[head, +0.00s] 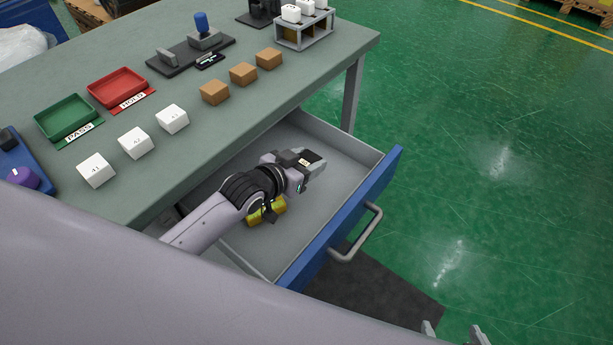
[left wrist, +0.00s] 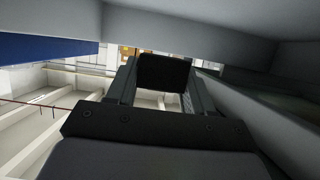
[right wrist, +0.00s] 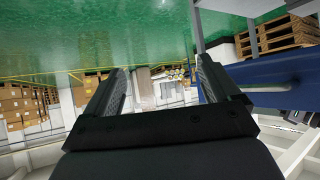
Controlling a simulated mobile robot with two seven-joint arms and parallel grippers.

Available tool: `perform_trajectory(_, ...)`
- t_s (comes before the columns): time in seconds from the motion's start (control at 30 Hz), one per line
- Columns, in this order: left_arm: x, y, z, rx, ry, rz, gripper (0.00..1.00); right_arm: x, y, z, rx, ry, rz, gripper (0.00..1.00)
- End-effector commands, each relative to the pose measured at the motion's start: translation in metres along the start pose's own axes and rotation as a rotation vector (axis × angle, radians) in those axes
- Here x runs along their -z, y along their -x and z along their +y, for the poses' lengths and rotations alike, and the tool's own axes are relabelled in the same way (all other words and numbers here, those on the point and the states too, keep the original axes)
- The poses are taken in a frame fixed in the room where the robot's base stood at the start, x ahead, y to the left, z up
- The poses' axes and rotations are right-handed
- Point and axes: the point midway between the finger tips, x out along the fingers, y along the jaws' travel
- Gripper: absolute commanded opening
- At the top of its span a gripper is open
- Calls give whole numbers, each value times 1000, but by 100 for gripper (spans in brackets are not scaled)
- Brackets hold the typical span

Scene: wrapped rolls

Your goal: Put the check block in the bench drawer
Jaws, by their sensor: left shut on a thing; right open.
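The bench drawer (head: 338,194) is pulled out from under the bench, with a blue front and grey inside. My left gripper (head: 304,162) is inside or just over the drawer, near its far side wall. It is shut on a dark block, the check block (head: 314,156), which also shows between the fingers in the left wrist view (left wrist: 165,72). I cannot tell whether the block touches the drawer floor. My right gripper (head: 453,333) is open and empty, low at the bottom right, outside the drawer; its spread fingers show in the right wrist view (right wrist: 160,95).
A yellow and black thing (head: 262,214) lies in the drawer, partly hidden under my left arm. The bench top (head: 220,125) holds white blocks (head: 135,142), brown blocks (head: 243,74), a green tray (head: 67,116) and a red tray (head: 118,87). The drawer handle (head: 362,238) juts out.

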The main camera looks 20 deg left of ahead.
Motion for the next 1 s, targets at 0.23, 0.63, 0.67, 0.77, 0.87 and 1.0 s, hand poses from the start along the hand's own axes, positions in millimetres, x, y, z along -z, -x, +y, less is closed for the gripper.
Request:
perform_trajectory(0.23,-20,-6,2,-1,0,1,20,-10,-11,-1,3,-4,10,90)
perform_trajectory(0.63,-40,-10,4,-4,-2,2,20,-14,-21,-9,24,-14,6,90)
perform_trajectory(0.67,-40,-10,4,-4,-2,2,20,-13,-21,-9,24,-13,6,90)
perform_trajectory(0.77,-41,-11,4,-4,-2,1,20,-13,-21,-8,23,-12,7,90)
perform_trajectory(0.87,-44,-12,4,-3,-1,0,20,-15,-22,-8,23,-11,7,90)
perform_trajectory(1.0,-48,-14,4,-3,-2,0,20,-16,-23,-7,21,-11,6,90)
